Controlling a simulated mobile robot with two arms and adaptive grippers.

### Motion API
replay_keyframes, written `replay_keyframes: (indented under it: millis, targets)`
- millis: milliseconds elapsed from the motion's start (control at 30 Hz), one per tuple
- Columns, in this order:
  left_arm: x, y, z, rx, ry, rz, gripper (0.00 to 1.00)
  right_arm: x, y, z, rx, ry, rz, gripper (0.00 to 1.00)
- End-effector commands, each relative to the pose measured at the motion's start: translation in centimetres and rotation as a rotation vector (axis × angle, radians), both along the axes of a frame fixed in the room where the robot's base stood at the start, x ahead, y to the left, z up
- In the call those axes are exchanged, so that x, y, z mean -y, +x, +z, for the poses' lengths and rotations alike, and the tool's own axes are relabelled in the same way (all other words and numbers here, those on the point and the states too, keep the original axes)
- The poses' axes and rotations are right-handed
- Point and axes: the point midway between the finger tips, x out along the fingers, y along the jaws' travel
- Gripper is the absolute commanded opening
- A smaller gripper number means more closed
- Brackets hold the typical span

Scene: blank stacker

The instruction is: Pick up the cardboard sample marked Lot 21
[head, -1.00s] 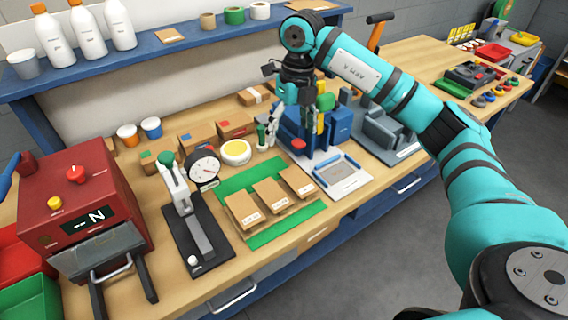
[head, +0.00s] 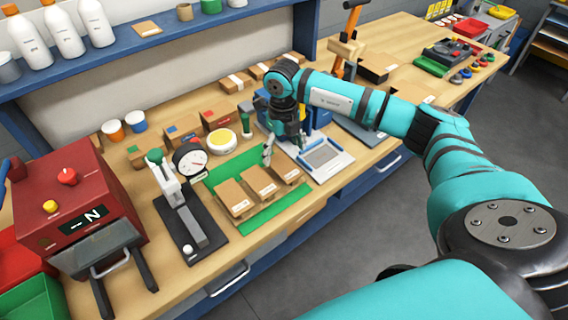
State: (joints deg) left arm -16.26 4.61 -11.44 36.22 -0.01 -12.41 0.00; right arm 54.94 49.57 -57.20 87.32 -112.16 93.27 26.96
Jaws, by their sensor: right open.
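Three brown cardboard samples lie in a slanting row on a green mat (head: 276,216): a left one (head: 233,195), a middle one (head: 260,181) and a right one (head: 285,167). Each has a small white label at its front edge. The print is too small to read, so I cannot tell which is Lot 21. My right gripper (head: 284,150) is open and empty, with its fingers pointing down just behind the middle and right samples. I cannot tell its exact height above them. My left gripper is not in view.
A black press with a dial gauge (head: 190,163) stands left of the mat. A red machine (head: 78,190) is farther left. A white-framed tray (head: 322,157) and blue device (head: 318,113) lie right of the mat, close to my right gripper. Small boxes (head: 183,131) stand behind.

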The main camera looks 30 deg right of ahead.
Motion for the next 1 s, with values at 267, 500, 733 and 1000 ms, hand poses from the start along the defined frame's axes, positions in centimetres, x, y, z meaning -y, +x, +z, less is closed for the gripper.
replay_keyframes:
  millis: [267,500,733,1000]
  targets:
    - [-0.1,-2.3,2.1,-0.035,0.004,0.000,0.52,0.0,-0.5,-3.7,-0.004,0.000,-0.001,0.85]
    - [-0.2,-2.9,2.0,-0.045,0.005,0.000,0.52,0.0,-0.4,-4.4,-0.001,0.000,0.000,0.85]
    - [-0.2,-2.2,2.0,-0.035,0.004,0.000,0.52,0.0,-0.4,-4.3,-0.001,0.000,0.000,0.62]
    - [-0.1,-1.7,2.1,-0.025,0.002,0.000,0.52,0.0,-0.4,-4.3,-0.001,0.000,0.000,0.44]
